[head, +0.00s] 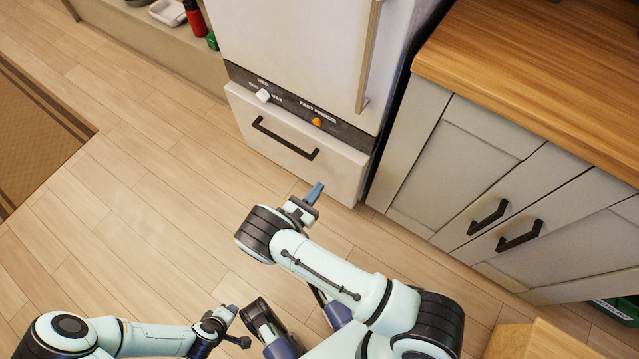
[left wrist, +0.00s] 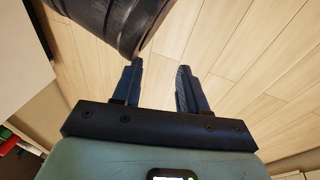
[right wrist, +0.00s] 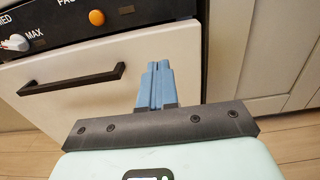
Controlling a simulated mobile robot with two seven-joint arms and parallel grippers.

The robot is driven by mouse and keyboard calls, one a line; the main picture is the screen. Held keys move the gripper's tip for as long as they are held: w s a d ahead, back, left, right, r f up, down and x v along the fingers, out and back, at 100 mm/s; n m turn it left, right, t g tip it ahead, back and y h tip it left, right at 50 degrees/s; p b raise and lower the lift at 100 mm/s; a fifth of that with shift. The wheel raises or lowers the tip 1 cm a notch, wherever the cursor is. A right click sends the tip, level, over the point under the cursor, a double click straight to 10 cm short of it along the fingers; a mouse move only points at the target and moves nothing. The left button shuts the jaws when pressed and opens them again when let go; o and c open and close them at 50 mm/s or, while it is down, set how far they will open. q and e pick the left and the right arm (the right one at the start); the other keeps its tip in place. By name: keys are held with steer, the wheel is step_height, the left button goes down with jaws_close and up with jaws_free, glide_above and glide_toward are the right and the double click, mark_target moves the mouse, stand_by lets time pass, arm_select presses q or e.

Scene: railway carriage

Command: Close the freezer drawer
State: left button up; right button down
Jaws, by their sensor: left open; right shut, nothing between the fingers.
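The white freezer drawer (head: 270,140) is at the bottom of the white fridge-freezer in the head view, with a dark bar handle (head: 284,138). Its front looks about level with the dark control strip above it; I cannot tell whether a small gap is left. My right gripper (head: 314,192) is shut and empty, just in front of the drawer's right side. In the right wrist view its blue fingers (right wrist: 156,85) point at the drawer front (right wrist: 100,75), right of the handle; contact is unclear. My left gripper (head: 230,312) is open and empty, low over the floor, away from the drawer.
The control strip (head: 335,128) carries a white knob (head: 263,96) and an orange knob (head: 317,122). A grey cabinet (head: 450,165) with a wooden top (head: 530,70) stands on the right. A low shelf with items is at the upper left. Floor on the left is clear.

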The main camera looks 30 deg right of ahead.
mark_target(342, 157)
steer(key=b+x, duration=0.1)
steer(key=x, duration=0.9)
steer(key=shift+d+b, duration=0.1)
steer(key=shift+b, duration=0.2)
arm_select(q)
steer(key=shift+g, duration=0.8)
steer(key=shift+s+a+f, duration=0.2)
steer(key=shift+s+f, duration=1.5)
steer(key=shift+s, duration=0.25)
arm_select(e)
steer(key=shift+w+d, duration=0.25)
steer(key=shift+d, duration=0.35)
